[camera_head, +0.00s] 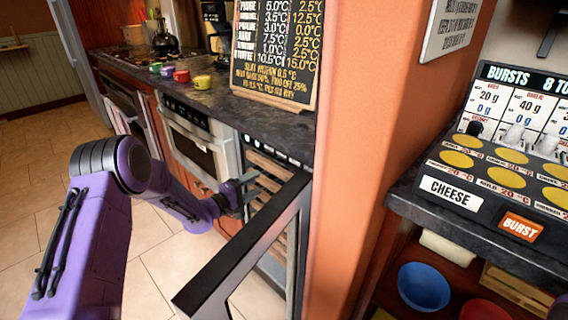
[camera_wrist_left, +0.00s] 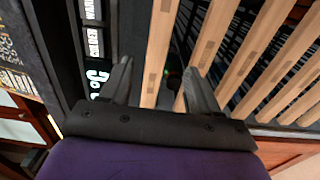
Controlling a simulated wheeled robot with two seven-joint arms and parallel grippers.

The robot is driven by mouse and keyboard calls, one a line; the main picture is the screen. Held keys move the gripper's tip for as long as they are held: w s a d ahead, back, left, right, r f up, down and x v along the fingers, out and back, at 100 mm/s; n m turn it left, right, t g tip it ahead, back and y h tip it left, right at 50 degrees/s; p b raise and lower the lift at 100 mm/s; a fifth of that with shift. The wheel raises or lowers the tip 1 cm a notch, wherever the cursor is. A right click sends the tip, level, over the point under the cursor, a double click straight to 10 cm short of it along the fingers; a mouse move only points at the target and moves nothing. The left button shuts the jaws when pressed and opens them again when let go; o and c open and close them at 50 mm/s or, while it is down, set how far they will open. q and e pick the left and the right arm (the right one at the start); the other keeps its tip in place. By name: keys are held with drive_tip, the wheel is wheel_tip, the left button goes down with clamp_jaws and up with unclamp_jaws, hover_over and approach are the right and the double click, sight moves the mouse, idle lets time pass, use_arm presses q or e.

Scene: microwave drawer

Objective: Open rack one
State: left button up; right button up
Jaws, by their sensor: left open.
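The rack cabinet (camera_head: 275,235) stands under the dark counter, with several wooden rack fronts stacked inside. Its black-framed glass door (camera_head: 245,243) stands open toward me. My left gripper (camera_head: 248,186) is at the upper part of the cabinet opening, open. In the left wrist view, the open left gripper (camera_wrist_left: 157,68) has its two fingers on either side of the wooden rack front closest to the label strip (camera_wrist_left: 95,45). This top rack front (camera_wrist_left: 160,45) runs between the fingers; I cannot tell whether either finger touches it. My right gripper is not in view.
An oven (camera_head: 197,145) is left of the cabinet. A menu board (camera_head: 277,50) and several small coloured pots (camera_head: 181,76) stand on the counter (camera_head: 225,97). An orange wall (camera_head: 375,130) borders the cabinet on the right. The tiled floor (camera_head: 150,260) is clear.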

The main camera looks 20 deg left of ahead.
sight(275, 171)
use_arm(q)
drive_tip(key=b+x, duration=0.1)
drive_tip(key=x, duration=0.9)
drive_tip(key=shift+w+d+r, duration=0.15)
drive_tip(key=shift+w+d, duration=0.05)
drive_tip(key=shift+w, duration=0.1)
clamp_jaws()
